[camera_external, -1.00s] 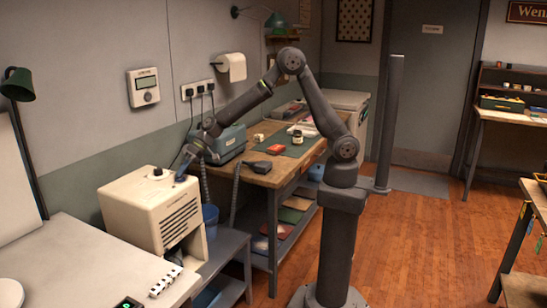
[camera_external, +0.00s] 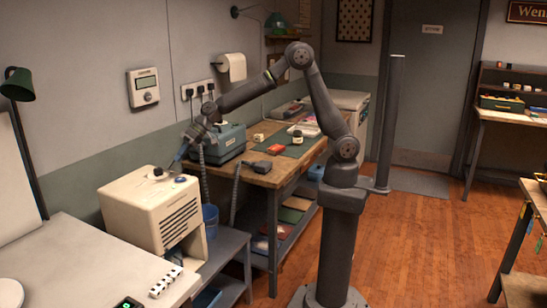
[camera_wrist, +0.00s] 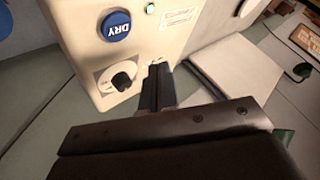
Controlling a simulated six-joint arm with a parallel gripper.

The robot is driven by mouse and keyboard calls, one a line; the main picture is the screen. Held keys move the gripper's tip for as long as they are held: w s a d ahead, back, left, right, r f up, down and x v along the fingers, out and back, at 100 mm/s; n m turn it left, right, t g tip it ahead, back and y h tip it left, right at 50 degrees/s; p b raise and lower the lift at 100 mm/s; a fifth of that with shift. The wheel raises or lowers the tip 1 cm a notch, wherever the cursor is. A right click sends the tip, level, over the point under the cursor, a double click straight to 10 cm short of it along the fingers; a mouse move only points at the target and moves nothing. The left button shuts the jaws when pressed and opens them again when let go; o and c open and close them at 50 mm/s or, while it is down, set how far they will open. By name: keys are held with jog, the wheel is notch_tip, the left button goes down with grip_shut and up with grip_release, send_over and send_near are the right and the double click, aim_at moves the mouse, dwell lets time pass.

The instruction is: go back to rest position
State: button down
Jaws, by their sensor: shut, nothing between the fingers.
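My gripper (camera_external: 177,163) is above the right side of the cream box-shaped machine (camera_external: 135,205), apart from it and empty. It points down and the fingers are together. In the wrist view the shut fingers (camera_wrist: 158,72) show in the middle, in front of the machine's top (camera_wrist: 190,30). That top carries a blue button marked DRY (camera_wrist: 115,25) and a black knob on a round dial (camera_wrist: 122,82). My arm reaches from its column across to the left.
A wooden workbench (camera_external: 262,178) stands behind, with a blue-grey device (camera_external: 222,143) close to my wrist and small items on a green mat. A white table (camera_external: 70,255) is at the front left. A wall unit (camera_external: 144,87) hangs above. Open floor (camera_external: 430,240) lies right.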

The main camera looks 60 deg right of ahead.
notch_tip(320, 180, down, 7)
jog(key=shift+r, duration=0.45)
notch_tip(320, 180, up, 17)
jog(key=a+m+g+h, duration=0.1)
jog(key=m+g+h, duration=0.3)
jog(key=h, duration=0.4)
send_over(183, 178)
jog(key=shift+w+a+f, duration=0.15)
jog(key=shift+f, duration=0.75)
jog(key=shift+w+a+f, duration=0.1)
jog(key=shift+f, duration=0.75)
jog(key=shift+w+a+f, duration=0.15)
jog(key=shift+f, duration=0.75)
